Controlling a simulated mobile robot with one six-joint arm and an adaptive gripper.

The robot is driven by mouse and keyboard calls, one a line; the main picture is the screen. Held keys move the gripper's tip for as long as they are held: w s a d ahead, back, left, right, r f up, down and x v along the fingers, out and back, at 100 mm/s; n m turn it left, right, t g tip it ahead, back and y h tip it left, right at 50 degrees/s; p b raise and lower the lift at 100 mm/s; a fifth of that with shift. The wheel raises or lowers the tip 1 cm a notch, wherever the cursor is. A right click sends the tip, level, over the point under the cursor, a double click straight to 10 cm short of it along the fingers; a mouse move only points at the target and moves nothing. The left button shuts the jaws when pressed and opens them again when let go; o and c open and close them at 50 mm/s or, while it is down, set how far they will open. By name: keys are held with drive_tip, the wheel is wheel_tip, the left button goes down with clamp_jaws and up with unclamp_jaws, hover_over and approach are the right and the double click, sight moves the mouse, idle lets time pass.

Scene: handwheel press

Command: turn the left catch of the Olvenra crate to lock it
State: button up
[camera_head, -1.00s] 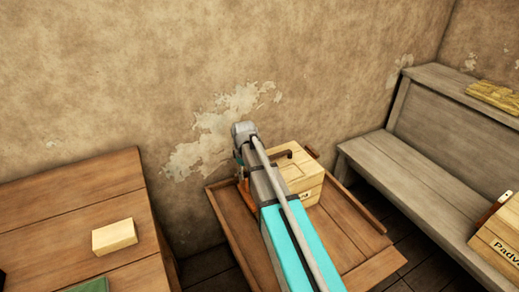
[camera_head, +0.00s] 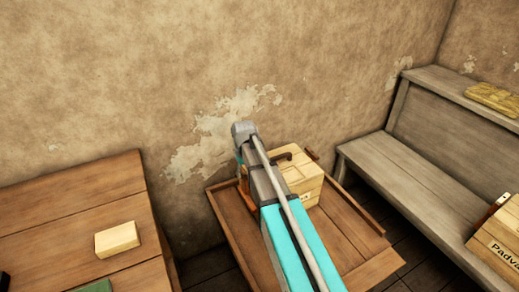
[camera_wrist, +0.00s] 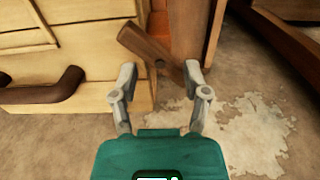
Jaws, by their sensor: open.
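The pale wooden crate (camera_head: 303,181) stands on a brown wooden tray-like stand, partly hidden behind my arm; only a fragment of its label shows. In the wrist view, the crate (camera_wrist: 90,60) fills the upper left, with its dark curved handle (camera_wrist: 45,92). A brown wooden catch (camera_wrist: 150,46) lies slantwise at the crate's end. My gripper (camera_wrist: 159,80) is open, one finger on each side of the catch's lower part. I cannot tell whether either finger touches it. In the head view, my arm hides the gripper and this catch; another catch (camera_head: 313,155) shows at the crate's right end.
The stand (camera_head: 232,220) has raised side rims. A wooden table (camera_head: 70,215) with a pale block (camera_head: 117,239) is at left. A grey bench (camera_head: 400,175) and another crate (camera_head: 498,238) are at right. A plastered wall (camera_head: 120,80) rises close behind.

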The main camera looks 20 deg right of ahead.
drive_tip(key=shift+r+p, duration=5.9)
drive_tip(key=shift+r, duration=0.3)
drive_tip(key=s+r+m+p, duration=0.1)
drive_tip(key=s+r+p, duration=0.4)
drive_tip(key=s, duration=0.4)
drive_tip(key=s+r+m+p, duration=0.1)
drive_tip(key=s+r+p, duration=0.4)
drive_tip(key=s, duration=0.4)
drive_tip(key=shift+d+r+p, duration=0.2)
drive_tip(key=shift+r+p, duration=0.15)
drive_tip(key=shift+r, duration=0.05)
drive_tip(key=shift+w+f, duration=0.1)
drive_tip(key=shift+w, duration=0.05)
drive_tip(key=n+b, duration=1)
drive_tip(key=b, duration=0.1)
hover_over(246, 176)
wheel_tip(246, 176, down, 11)
drive_tip(key=shift+w+n, duration=0.2)
drive_tip(key=shift+n, duration=0.2)
wheel_tip(246, 176, down, 14)
drive_tip(key=b, duration=1.3)
drive_tip(key=shift+r+b, duration=0.25)
drive_tip(key=shift+b, duration=0.1)
drive_tip(key=shift+c, duration=0.3)
